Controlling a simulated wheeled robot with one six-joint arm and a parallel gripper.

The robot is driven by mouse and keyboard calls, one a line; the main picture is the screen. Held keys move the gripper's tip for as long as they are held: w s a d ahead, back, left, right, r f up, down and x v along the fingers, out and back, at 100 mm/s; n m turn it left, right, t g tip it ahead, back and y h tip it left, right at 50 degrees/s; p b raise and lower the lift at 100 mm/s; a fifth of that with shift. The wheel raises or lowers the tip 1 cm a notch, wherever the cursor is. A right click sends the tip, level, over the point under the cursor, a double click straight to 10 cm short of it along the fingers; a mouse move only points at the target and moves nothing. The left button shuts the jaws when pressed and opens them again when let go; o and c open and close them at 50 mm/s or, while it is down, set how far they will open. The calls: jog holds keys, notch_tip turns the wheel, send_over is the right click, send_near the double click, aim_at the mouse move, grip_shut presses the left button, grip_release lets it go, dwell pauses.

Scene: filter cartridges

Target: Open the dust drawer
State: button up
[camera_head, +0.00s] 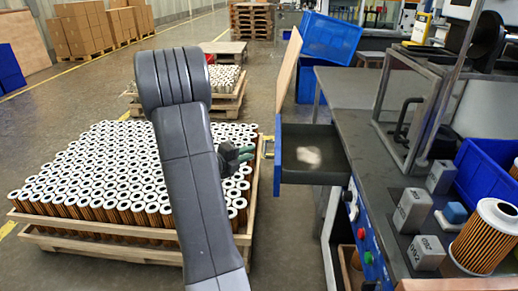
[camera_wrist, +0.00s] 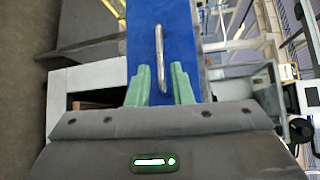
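The dust drawer (camera_head: 277,160) stands pulled out from the workbench in the head view, with a blue front and a pale heap of dust (camera_head: 310,157) inside. Its metal handle (camera_head: 268,147) is on the front's left face. In the wrist view, the blue front (camera_wrist: 187,30) fills the upper middle and the bar handle (camera_wrist: 160,55) runs upright in the picture. My gripper (camera_head: 250,154) is just left of the handle, seemingly with a small gap. Its green fingers (camera_wrist: 161,70) are apart, either side of the handle's line in the wrist view, holding nothing.
A pallet of filter cartridges (camera_head: 120,185) stands on the floor at the left, below my arm. The workbench (camera_head: 350,92) at the right carries a metal frame, a blue bin (camera_head: 480,170), grey blocks (camera_head: 412,210) and one filter cartridge (camera_head: 484,238). A tan board (camera_head: 287,75) stands behind the drawer.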

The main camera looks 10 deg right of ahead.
jog(key=v, duration=0.5)
jog(key=shift+s+a, duration=0.15)
jog(key=shift+a, duration=0.05)
jog(key=b+x, duration=0.1)
jog(key=x, duration=1.3)
